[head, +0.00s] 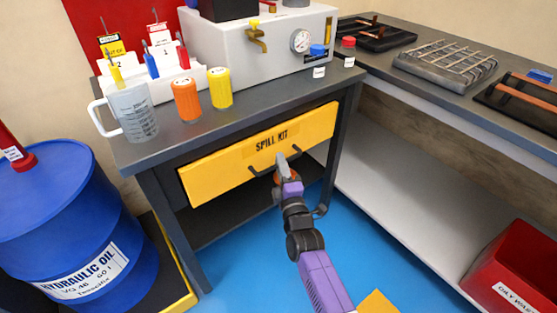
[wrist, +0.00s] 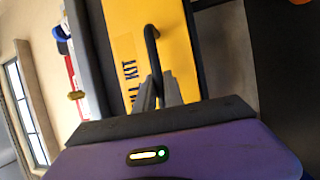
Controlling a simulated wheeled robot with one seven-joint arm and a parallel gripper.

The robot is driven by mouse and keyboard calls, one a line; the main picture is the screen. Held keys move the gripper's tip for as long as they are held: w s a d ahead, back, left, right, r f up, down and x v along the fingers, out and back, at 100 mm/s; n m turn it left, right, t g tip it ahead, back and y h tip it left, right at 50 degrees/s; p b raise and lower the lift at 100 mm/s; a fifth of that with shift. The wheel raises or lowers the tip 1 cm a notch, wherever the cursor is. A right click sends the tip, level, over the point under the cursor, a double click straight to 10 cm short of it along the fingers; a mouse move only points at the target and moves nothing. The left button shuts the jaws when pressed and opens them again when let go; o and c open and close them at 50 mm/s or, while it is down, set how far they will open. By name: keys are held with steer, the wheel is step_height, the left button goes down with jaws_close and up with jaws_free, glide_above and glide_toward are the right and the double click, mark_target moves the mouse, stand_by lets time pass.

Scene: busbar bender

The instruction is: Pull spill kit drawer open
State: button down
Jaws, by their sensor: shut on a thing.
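The yellow spill kit drawer (head: 225,168) sits under the grey table top, with "SPILL KIT" lettered on its front. Its front looks close to the table frame; I cannot tell whether it is out at all. A black bar handle (head: 257,171) runs along the lower part of the front. My gripper (head: 283,160) reaches the handle from the front and is shut on it. In the wrist view the grey fingers (wrist: 158,90) close around the handle (wrist: 151,45), with the yellow drawer front (wrist: 182,40) right behind. The fingers hide part of the handle.
The blue oil drum (head: 60,210) stands left of the table on a yellow-edged pallet. A red bin (head: 520,265) is at the lower right. A measuring jug (head: 132,112) and orange and yellow containers (head: 186,99) stand on the table top (head: 235,118). Blue floor (head: 240,250) lies open before the drawer.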

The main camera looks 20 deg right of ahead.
steer(key=s+d+p, duration=0.3)
steer(key=s+p, duration=0.1)
steer(key=s, duration=0.7)
steer(key=s+d+p, duration=0.4)
steer(key=s+p, duration=0.1)
steer(key=s, duration=0.7)
steer(key=shift+s+d+p, duration=0.15)
steer(key=shift+d+p, duration=0.05)
steer(key=shift+p, duration=0.1)
steer(key=shift+f, duration=0.1)
steer(key=c, duration=1.5)
jaws_free()
steer(key=shift+o, duration=0.2)
steer(key=v, duration=0.7)
steer(key=shift+s, duration=0.35)
